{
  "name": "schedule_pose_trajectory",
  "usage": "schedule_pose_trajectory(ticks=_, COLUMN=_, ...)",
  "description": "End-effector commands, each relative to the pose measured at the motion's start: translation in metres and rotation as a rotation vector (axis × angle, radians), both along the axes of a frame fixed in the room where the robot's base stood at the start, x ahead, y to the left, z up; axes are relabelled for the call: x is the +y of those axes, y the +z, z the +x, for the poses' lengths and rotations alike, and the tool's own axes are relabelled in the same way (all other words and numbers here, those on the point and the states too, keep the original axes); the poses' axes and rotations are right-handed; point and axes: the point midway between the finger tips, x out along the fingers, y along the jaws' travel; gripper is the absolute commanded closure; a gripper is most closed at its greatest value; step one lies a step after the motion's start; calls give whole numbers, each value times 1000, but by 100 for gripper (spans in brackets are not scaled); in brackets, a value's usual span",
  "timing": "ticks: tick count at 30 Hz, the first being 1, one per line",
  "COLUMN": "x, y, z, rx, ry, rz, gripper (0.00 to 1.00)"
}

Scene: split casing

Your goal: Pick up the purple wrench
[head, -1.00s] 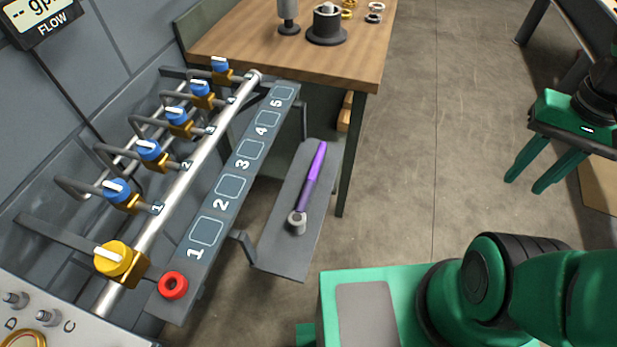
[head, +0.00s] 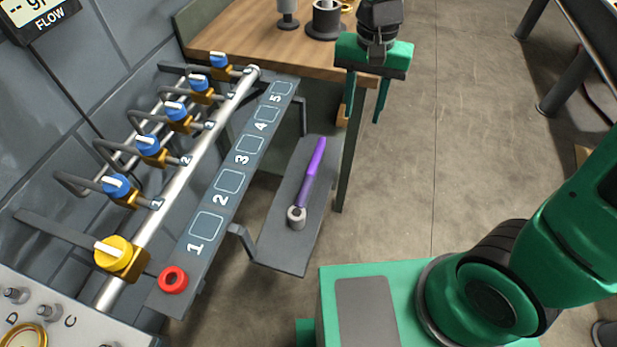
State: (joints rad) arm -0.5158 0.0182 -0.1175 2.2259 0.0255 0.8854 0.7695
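The purple wrench (head: 312,172) lies on a small grey shelf (head: 287,250) below the numbered rail. Its near end is a grey ring-shaped head (head: 296,216); its purple handle points away toward the wooden table. My gripper (head: 365,118) is green with two fingers hanging down, set apart with a clear gap between them. It is empty, to the upper right of the wrench and in front of the wooden table's corner. It does not touch the wrench.
A grey rail (head: 228,183) with numbered squares runs left of the shelf, with a red ring (head: 173,280) at its near end. Blue-capped valves and a yellow valve (head: 118,254) stand beyond it. The wooden table (head: 240,48) holds metal parts.

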Motion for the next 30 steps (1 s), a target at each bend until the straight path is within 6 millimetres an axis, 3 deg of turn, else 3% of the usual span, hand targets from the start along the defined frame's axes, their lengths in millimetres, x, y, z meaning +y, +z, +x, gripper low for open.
schedule_pose_trajectory(ticks=1, x=27, y=-7, z=2, rx=3, ry=21, rz=0, gripper=62)
schedule_pose_trajectory(ticks=3, x=55, y=-13, z=2, rx=4, ry=30, rz=4, gripper=62)
schedule_pose_trajectory(ticks=6, x=84, y=-20, z=0, rx=6, ry=40, rz=8, gripper=62)
schedule_pose_trajectory(ticks=9, x=100, y=-25, z=-1, rx=6, ry=43, rz=11, gripper=62)
schedule_pose_trajectory(ticks=21, x=103, y=-75, z=-2, rx=8, ry=44, rz=10, gripper=62)
schedule_pose_trajectory(ticks=30, x=98, y=-99, z=-3, rx=9, ry=42, rz=9, gripper=62)
